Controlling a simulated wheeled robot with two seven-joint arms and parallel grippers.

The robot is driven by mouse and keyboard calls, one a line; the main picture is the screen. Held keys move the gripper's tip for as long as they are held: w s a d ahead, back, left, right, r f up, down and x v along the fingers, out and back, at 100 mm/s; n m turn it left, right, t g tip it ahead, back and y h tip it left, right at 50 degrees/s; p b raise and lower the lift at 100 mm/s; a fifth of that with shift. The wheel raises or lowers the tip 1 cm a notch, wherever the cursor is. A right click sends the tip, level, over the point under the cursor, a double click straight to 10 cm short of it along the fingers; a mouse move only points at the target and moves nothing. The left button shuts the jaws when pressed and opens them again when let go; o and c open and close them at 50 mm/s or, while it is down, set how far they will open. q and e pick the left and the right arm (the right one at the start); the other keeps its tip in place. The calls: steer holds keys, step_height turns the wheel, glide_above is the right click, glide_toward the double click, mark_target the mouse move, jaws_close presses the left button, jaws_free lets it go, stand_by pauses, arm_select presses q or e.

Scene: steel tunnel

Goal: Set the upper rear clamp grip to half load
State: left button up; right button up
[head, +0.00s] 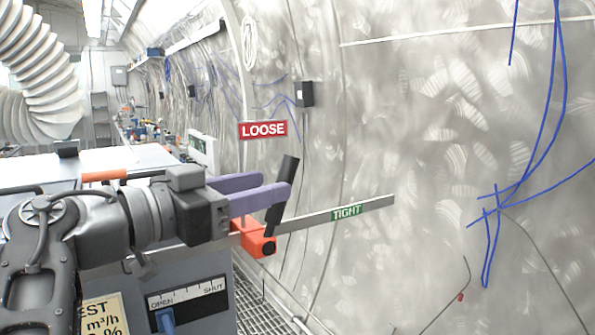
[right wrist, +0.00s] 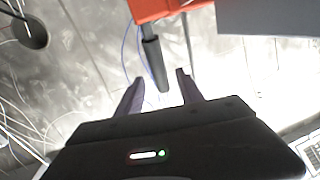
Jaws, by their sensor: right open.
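The clamp has an orange-red body (head: 254,238) on a flat steel bar, with a black grip (head: 288,168) rising from it, tilted slightly right of upright. A red LOOSE sign (head: 263,129) is above on the wall. A green TIGHT label (head: 347,212) is on the bar to the right. My right gripper (head: 272,186) has its purple fingers open at the grip; the near finger hides part of it. In the right wrist view the black grip (right wrist: 153,60) hangs from the red body (right wrist: 165,8), its end between the open fingertips (right wrist: 160,76). Contact cannot be told. My left gripper is out of view.
A grey cabinet stands below, with an OPEN/SHUT panel (head: 188,298) and blue lever (head: 166,320). The steel bar (head: 310,220) sticks out to the right. Blue wires (head: 545,130) hang along the curved wall. A corrugated duct (head: 40,70) is upper left.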

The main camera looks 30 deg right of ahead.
steer(key=shift+w, duration=0.15)
steer(key=shift+s+r, duration=0.1)
steer(key=shift+s, duration=0.15)
steer(key=w+d+p, duration=0.1)
steer(key=d, duration=0.6)
steer(key=shift+w+d, duration=0.2)
steer(key=shift+d, duration=0.15)
jaws_close()
stand_by(1.1)
